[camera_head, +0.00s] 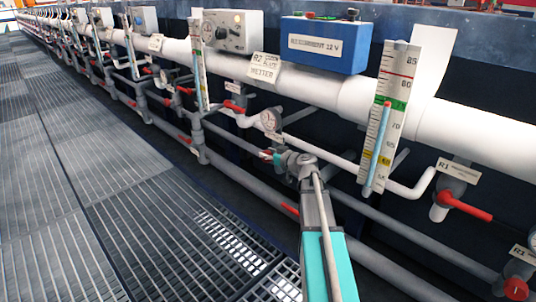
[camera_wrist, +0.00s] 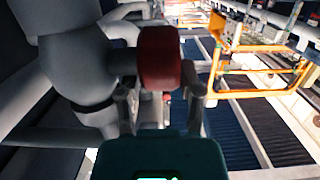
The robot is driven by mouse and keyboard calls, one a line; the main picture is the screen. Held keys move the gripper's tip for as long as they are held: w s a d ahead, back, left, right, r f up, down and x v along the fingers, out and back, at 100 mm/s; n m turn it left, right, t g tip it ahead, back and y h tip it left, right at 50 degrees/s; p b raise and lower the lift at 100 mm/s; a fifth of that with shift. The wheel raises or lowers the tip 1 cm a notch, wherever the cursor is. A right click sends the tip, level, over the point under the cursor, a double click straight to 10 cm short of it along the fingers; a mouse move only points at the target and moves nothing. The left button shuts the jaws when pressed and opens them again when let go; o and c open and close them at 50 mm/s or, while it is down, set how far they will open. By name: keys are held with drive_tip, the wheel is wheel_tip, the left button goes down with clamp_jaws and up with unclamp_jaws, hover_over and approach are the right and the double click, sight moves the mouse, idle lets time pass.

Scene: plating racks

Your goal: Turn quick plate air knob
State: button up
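A red knob (camera_wrist: 160,58) on a grey pipe fitting (camera_wrist: 75,65) fills the upper middle of the wrist view. My gripper (camera_wrist: 160,98) has its two fingers spread, one at each side of the knob's lower part; whether they touch it is unclear. In the head view my gripper (camera_head: 279,159) is at the pipes below the round gauge (camera_head: 269,121), and a small red part (camera_head: 265,155) shows at its tip. The tags on the pipes are too small to read fully, so I cannot confirm which one names the quick plate air knob.
A thick white pipe (camera_head: 480,132) and thinner grey pipes run along the dark tank wall. A blue 12 V box (camera_head: 325,45), a thermometer scale (camera_head: 388,120) and a red-handled valve (camera_head: 464,206) are to the right. The grating floor (camera_head: 90,190) is clear at left.

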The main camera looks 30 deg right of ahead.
drive_tip(key=shift+o, duration=1)
drive_tip(key=shift+r+g+p, duration=0.2)
drive_tip(key=shift+g+p, duration=0.3)
drive_tip(key=shift+p, duration=0.45)
drive_tip(key=shift+w+a+g+h+p, duration=0.15)
drive_tip(key=shift+g+h+p, duration=0.25)
drive_tip(key=shift+p, duration=0.5)
drive_tip(key=shift+g+p, duration=0.4)
drive_tip(key=shift+p, duration=0.15)
drive_tip(key=p+v, duration=0.5)
drive_tip(key=v, duration=0.9)
drive_tip(key=s+a+f+m+g+h+p, duration=0.1)
drive_tip(key=s+a+g+p, duration=0.3)
drive_tip(key=a, duration=0.8)
drive_tip(key=s+a+f+m+g+h+p, duration=0.1)
drive_tip(key=s+a+g+p, duration=0.3)
drive_tip(key=a, duration=0.9)
drive_tip(key=shift+s+f+m+g, duration=0.35)
drive_tip(key=shift+s+g, duration=0.55)
drive_tip(key=shift+g, duration=0.6)
